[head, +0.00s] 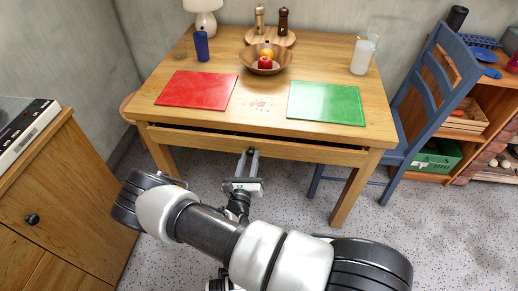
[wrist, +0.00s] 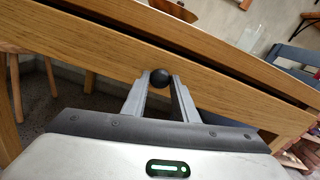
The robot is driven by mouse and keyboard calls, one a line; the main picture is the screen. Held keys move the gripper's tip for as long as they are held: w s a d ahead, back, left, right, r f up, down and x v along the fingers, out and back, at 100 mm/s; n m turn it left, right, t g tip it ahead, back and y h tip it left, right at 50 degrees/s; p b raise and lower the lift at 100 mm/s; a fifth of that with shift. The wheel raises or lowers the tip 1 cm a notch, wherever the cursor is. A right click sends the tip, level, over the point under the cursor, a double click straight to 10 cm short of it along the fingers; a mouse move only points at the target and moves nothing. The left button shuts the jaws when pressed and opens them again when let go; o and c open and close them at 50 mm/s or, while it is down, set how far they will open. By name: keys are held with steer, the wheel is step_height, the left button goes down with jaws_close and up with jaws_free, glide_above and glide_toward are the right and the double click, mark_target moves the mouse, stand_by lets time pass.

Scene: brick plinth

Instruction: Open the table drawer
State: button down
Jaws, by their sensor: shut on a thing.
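The wooden table (head: 255,103) has a wide drawer (head: 300,153) in its front, which also shows across the wrist view (wrist: 100,58). A dark gap runs along the drawer's top edge below the tabletop, so the drawer stands slightly out. A round black knob (wrist: 160,77) sits on the drawer front. My gripper (head: 249,153) is at the drawer front, and in the wrist view (wrist: 160,84) its two fingers are shut on the knob, one on each side.
A blue chair (head: 432,95) stands at the table's right. A wooden cabinet (head: 65,200) is at the left. A red mat (head: 197,90), a green mat (head: 325,103) and a bowl (head: 281,57) lie on the tabletop. The floor before the drawer is clear apart from my arm.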

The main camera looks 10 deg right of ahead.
steer(key=p+v, duration=0.1)
steer(key=v, duration=1.7)
steer(key=shift+p, duration=0.4)
steer(key=shift+s, duration=0.1)
steer(key=c, duration=1.4)
jaws_free()
steer(key=v, duration=1.7)
steer(key=shift+s, duration=0.15)
steer(key=shift+a+r, duration=0.1)
steer(key=shift+r, duration=0.1)
